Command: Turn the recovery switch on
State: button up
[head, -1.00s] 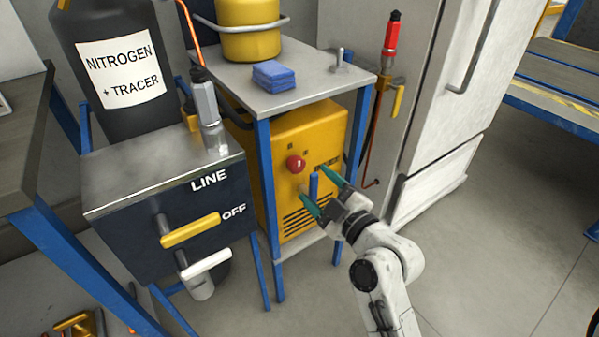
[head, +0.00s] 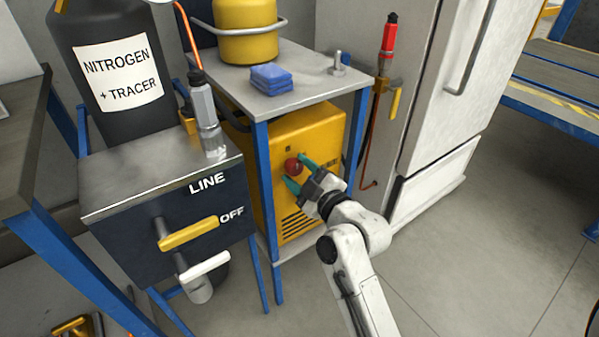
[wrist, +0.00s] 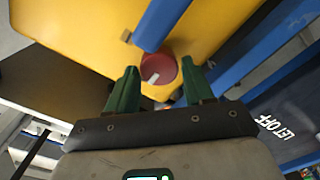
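The yellow machine (head: 322,130) stands under a grey-topped stand. A round red knob (head: 294,165) sits on its front; I take it to be the recovery switch. In the wrist view the knob (wrist: 158,70) shows a pale mark on its face. My gripper (head: 297,171) is at the machine's front, with its green fingers spread to either side of the knob. In the wrist view, my gripper (wrist: 158,80) has its fingers apart with the knob between and just beyond the tips. I see no contact. Any labels by the knob are too small to read.
A blue bar (wrist: 163,22) passes close to the knob in the wrist view. The stand (head: 300,92) holds a blue block (head: 271,79) and a yellow tank (head: 246,28). A dark LINE/OFF box (head: 130,232) stands left.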

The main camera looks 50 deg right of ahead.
jog(key=c, duration=0.7)
jog(key=m+p, duration=0.2)
jog(key=shift+r+m, duration=0.2)
jog(key=shift+m, duration=0.1)
jog(key=m+p, duration=0.2)
jog(key=shift+m, duration=0.4)
jog(key=m+p, duration=0.1)
jog(key=m, duration=0.1)
jog(key=m+p, duration=0.1)
jog(key=m, duration=0.1)
jog(key=shift+d+f+m+p, duration=0.1)
jog(key=shift+d+m+p, duration=0.1)
jog(key=shift+m+p, duration=0.2)
